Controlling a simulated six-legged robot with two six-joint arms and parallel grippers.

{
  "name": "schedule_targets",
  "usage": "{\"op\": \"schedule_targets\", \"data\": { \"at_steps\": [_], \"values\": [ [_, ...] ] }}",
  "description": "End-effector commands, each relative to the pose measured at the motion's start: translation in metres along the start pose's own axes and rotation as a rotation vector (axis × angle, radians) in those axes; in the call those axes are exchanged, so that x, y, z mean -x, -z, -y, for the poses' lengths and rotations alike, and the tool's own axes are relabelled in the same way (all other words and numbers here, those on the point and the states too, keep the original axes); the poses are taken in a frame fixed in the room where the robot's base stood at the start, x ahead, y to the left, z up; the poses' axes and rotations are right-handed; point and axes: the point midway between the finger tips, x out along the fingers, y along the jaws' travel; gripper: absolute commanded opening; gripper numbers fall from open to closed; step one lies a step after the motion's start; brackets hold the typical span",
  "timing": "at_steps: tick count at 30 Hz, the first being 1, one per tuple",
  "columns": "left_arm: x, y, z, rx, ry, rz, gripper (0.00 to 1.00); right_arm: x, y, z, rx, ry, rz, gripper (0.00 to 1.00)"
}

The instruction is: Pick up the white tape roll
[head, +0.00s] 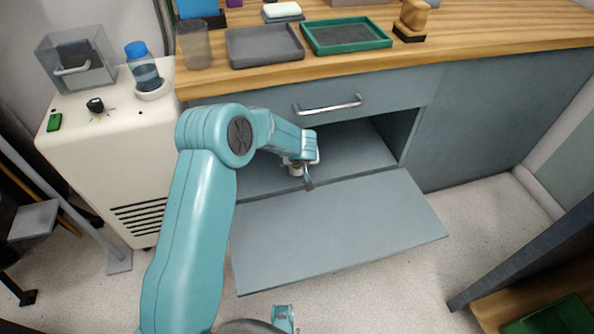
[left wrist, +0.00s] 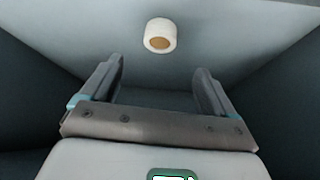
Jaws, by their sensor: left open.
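The white tape roll (left wrist: 160,36) shows in the left wrist view, with a tan core facing the camera. It rests on a grey surface beyond the fingertips, roughly centred between them. My left gripper (left wrist: 158,72) is open, with nothing between its two dark fingers. In the head view my left gripper (head: 304,174) is at the mouth of the open lower cabinet compartment (head: 350,150). I cannot clearly make out the roll in the head view, where my arm and gripper cover part of the opening.
The cabinet's flap (head: 340,230) lies folded down in front of the compartment. A closed drawer with a metal handle (head: 328,106) is above it. The wooden counter (head: 480,45) holds a grey tray (head: 264,45) and a green tray (head: 345,36). A white cabinet (head: 110,160) stands left.

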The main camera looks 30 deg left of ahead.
Motion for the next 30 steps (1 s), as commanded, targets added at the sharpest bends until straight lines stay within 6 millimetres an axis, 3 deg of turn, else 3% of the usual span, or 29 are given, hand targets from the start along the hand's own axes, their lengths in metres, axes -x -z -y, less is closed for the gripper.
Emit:
{"op": "schedule_targets", "data": {
  "at_steps": [1,3,11,18,22,30],
  "values": [
    [-0.018,-0.004,0.000,0.000,0.001,0.000,0.88,-0.010,0.002,-0.005,-0.004,0.000,-0.004,0.00],
    [-0.033,-0.004,0.000,0.000,0.001,0.000,0.88,-0.015,0.003,-0.007,-0.008,-0.001,-0.008,0.00],
    [-0.059,-0.001,-0.001,-0.003,-0.002,-0.001,0.88,-0.024,0.008,-0.012,-0.011,-0.001,-0.023,0.00],
    [-0.099,-0.002,0.001,-0.001,-0.001,-0.001,0.88,-0.054,0.029,-0.022,0.005,0.001,-0.090,0.00],
    [-0.110,0.001,0.001,-0.003,-0.002,-0.001,0.88,-0.059,0.035,-0.023,0.009,0.002,-0.112,0.00],
    [-0.109,0.002,0.001,-0.004,-0.002,0.000,0.85,-0.057,0.036,-0.023,0.011,0.002,-0.116,0.00]
  ]
}}
